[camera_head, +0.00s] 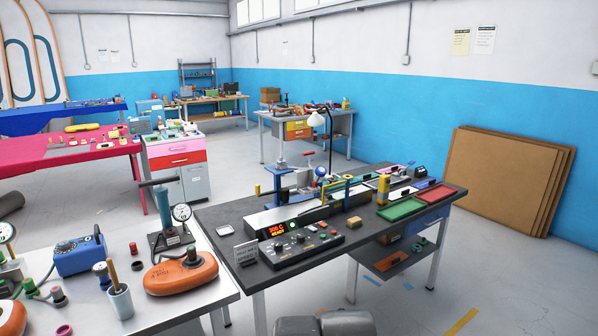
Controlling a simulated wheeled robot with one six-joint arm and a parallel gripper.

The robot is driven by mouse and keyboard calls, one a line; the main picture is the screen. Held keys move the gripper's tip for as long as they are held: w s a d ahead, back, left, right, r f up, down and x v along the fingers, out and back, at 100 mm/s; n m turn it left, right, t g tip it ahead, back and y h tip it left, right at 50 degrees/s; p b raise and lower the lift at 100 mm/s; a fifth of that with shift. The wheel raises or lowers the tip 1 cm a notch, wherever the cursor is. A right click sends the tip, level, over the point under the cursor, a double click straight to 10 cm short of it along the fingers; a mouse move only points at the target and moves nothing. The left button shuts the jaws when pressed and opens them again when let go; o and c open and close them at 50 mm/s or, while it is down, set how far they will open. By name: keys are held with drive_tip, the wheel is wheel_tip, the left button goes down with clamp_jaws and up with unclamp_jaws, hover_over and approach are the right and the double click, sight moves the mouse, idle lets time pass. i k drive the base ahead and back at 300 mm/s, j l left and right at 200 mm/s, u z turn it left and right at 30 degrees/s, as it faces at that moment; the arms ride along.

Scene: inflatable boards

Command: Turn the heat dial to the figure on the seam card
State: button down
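A dark control box (320,246) sits at the front left of the dark-topped workbench (222,216). It carries several small knobs along its top; I cannot tell which one is the heat dial. A lit display (278,229) behind the knobs shows orange figures that look like 300 C, with green text below. My gripper is not in view.
A grey rounded part of my own arm shows at the bottom edge. Behind the box run a long pale machine bed and a lamp (316,119). Green and red trays (400,210) lie right. A white table (215,274) with a pump, gauge and orange float stands left.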

sight(278, 247)
drive_tip(key=u, duration=0.45)
drive_tip(key=i+j, duration=0.1)
drive_tip(key=i, duration=1.05)
